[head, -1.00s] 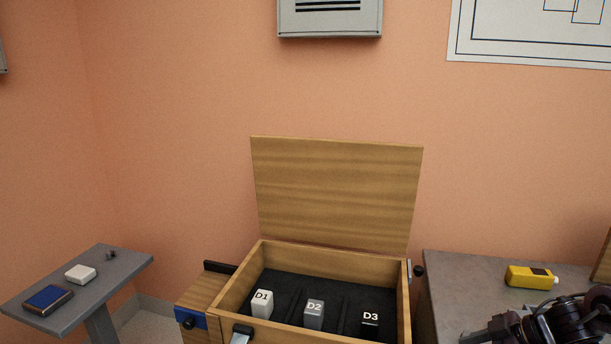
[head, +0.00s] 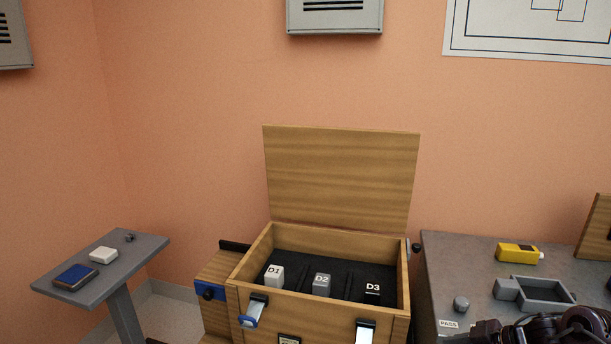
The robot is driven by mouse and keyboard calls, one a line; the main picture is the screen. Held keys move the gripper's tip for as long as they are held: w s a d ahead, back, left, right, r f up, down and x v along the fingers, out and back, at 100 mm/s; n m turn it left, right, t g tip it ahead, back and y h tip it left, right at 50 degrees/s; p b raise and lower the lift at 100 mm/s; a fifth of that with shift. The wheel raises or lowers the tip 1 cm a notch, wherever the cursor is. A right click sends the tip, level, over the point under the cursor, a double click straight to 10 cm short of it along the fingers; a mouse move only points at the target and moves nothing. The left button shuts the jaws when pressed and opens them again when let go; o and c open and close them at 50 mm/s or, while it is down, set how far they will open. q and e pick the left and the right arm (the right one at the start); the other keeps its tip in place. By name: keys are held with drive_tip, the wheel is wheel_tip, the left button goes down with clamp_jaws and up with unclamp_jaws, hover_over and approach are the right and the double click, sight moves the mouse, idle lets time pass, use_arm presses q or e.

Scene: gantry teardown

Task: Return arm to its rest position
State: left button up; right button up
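My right arm shows at the bottom right corner of the head view, over the front of the grey bench. Only its dark links show clearly, and I cannot make out its fingertips. My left arm and gripper are out of view. A wooden box (head: 258,268) stands in the middle with its lid (head: 340,178) raised upright at the back. Inside on dark lining sit a white block marked D1 (head: 274,275), a grey block marked D2 (head: 321,284) and a dark piece marked D3 (head: 372,292).
The grey bench (head: 465,262) at the right holds a yellow device (head: 518,253), a grey open-framed part (head: 540,291), a round grey knob (head: 461,304) and a PASS label (head: 449,324). A small grey table (head: 112,270) at the left holds a blue book-like item (head: 76,276) and a white block (head: 104,255).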

wheel_tip(320, 180, down, 22)
drive_tip(key=s+a+m+t+h+p, duration=0.1)
drive_tip(key=s+a+m+t+h, duration=0.1)
drive_tip(key=m, duration=0.2)
drive_tip(key=s+f+m+h, duration=0.2)
drive_tip(key=s+f, duration=0.5)
drive_tip(key=f, duration=0.3)
drive_tip(key=s+a+f+m+g+h, duration=0.1)
drive_tip(key=s+f, duration=0.4)
drive_tip(key=s, duration=0.7)
drive_tip(key=s+a+f+m+g+h+p, duration=0.1)
drive_tip(key=s+a+f+g, duration=0.2)
drive_tip(key=s, duration=0.9)
drive_tip(key=s+a+f+m+g+h+p, duration=0.1)
drive_tip(key=s+a+f+g+h, duration=0.1)
drive_tip(key=s+f, duration=0.6)
drive_tip(key=s, duration=0.5)
drive_tip(key=shift+a+f+g, duration=0.2)
drive_tip(key=shift+g, duration=0.1)
